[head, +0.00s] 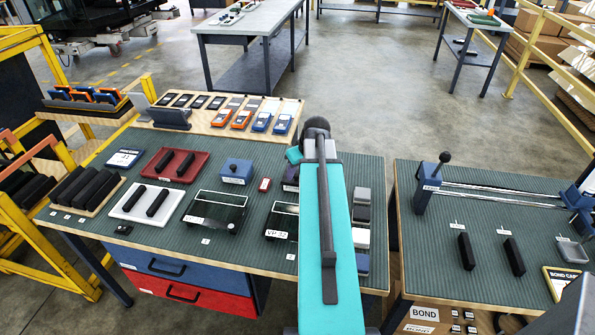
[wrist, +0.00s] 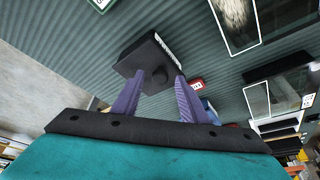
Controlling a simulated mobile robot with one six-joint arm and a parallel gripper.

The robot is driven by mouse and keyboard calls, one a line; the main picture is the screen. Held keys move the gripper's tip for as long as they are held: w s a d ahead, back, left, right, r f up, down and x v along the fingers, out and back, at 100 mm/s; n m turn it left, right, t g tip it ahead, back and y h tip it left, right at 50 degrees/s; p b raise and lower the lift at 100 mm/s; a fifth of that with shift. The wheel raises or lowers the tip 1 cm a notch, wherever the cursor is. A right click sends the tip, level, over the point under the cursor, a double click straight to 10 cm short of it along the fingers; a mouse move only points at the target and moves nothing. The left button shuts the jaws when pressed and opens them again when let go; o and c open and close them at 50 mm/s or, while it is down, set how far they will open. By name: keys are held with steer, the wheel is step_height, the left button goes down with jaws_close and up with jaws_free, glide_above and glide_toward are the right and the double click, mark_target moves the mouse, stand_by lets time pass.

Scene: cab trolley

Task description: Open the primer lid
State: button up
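A dark box with a round knob (wrist: 152,81) fills the upper middle of the wrist view, the box body (wrist: 145,60) carrying a white label on one side that I cannot read. It seems to be the dark box (head: 290,179) partly hidden behind my arm in the head view. My gripper (wrist: 159,76) has its two purple fingers apart, one on each side of the knob, with no clear contact. In the head view the fingers are hidden by my arm. A blue box with a knob (head: 236,171) stands to the left; its label is unreadable here. The lid looks closed.
A small red tag (head: 265,185) lies between the two boxes. Grey and white blocks (head: 362,205) stand close to the right of my arm.

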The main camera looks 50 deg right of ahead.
steer(key=shift+w+f, duration=0.1)
steer(key=shift+f, duration=0.2)
jaws_close()
steer(key=shift+a, duration=0.2)
steer(key=shift+d, duration=0.15)
steer(key=shift+w+r, duration=0.1)
